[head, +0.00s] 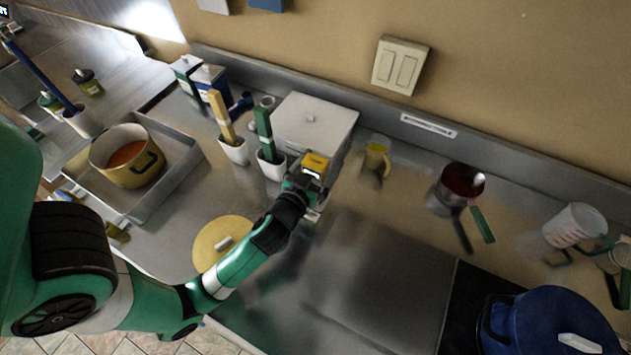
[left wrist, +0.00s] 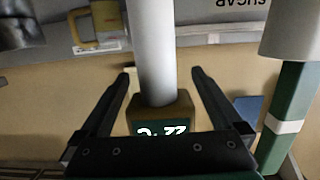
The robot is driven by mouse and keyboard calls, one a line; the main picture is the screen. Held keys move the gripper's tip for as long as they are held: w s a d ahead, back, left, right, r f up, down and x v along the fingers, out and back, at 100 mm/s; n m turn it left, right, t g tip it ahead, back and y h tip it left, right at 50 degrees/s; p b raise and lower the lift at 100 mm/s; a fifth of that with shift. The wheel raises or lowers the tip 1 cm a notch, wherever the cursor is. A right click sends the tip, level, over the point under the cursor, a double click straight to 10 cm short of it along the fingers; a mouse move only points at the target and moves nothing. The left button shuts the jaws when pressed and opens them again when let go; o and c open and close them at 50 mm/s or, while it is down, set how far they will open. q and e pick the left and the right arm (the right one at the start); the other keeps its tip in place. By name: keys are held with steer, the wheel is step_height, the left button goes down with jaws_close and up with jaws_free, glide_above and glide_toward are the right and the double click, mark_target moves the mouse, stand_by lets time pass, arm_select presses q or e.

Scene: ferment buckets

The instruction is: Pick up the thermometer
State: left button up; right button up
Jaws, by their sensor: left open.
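The thermometer has a yellow-brown head (head: 315,163) with a small lit display, just beyond my left gripper in the head view. In the left wrist view, which looks upside down, the thermometer head (left wrist: 160,115) sits between my fingers and shows blurred white digits. A pale grey cylinder (left wrist: 156,50) runs from the head, upward in that picture. My left gripper (head: 308,186) is open, with one finger on each side of the thermometer and a visible gap to each. The wrist view shows its fingers too (left wrist: 161,74). My right gripper is not in view.
Beside the thermometer stand a white cup (head: 271,170) with a green-handled tool and a white box (head: 318,118). A yellow lid (head: 215,243) lies nearer. A pot (head: 120,178) sits in a tray (head: 190,165) at left; a blue bucket (head: 545,315) stands at lower right.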

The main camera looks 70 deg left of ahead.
arm_select(q)
jaws_close()
stand_by(0.5)
